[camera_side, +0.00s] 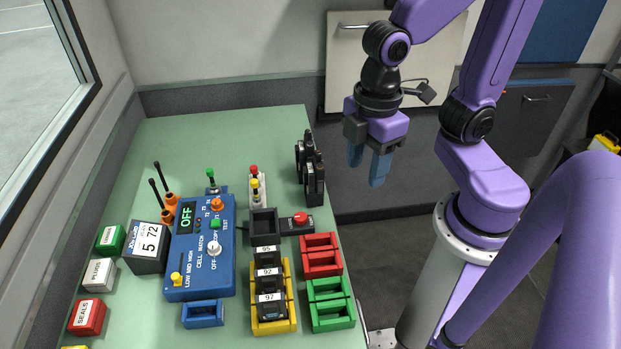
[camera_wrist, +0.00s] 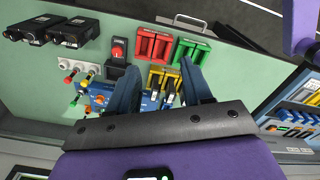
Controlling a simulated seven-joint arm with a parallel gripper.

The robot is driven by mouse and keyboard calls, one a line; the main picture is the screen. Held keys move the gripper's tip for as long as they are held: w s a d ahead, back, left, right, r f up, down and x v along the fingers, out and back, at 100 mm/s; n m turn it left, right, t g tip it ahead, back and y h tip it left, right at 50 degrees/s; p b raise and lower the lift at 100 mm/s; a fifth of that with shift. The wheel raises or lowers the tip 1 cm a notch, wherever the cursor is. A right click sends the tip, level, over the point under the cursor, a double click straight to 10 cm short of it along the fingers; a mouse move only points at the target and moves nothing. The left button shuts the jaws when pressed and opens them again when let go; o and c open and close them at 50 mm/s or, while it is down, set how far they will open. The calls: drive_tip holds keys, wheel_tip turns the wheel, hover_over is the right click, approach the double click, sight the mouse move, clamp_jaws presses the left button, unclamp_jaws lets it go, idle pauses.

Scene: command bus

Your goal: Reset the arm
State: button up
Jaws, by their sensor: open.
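My gripper (camera_side: 369,165) has blue fingers and hangs in the air beyond the right edge of the green table (camera_side: 230,130). Its fingers point down and stand apart with nothing between them. In the wrist view, my gripper (camera_wrist: 160,85) shows two dark blue fingers spread over the table area, also empty. The arm is bent above and to the right of the table. No object touches the fingers.
A blue tester box (camera_side: 203,250) reading OFF stands mid-table. Black radios (camera_side: 311,175) stand near the right edge. Red (camera_side: 321,255) and green (camera_side: 331,304) racks and a yellow battery tray (camera_side: 287,325) are at front. The table's back area is clear.

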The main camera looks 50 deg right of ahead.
drive_tip(key=shift+m, duration=0.6)
drive_tip(key=s+d, duration=0.1)
drive_tip(key=s, duration=0.1)
drive_tip(key=s+d, duration=0.1)
drive_tip(key=d, duration=0.1)
drive_tip(key=shift+s+d+f, duration=0.2)
drive_tip(key=shift+s+f, duration=0.15)
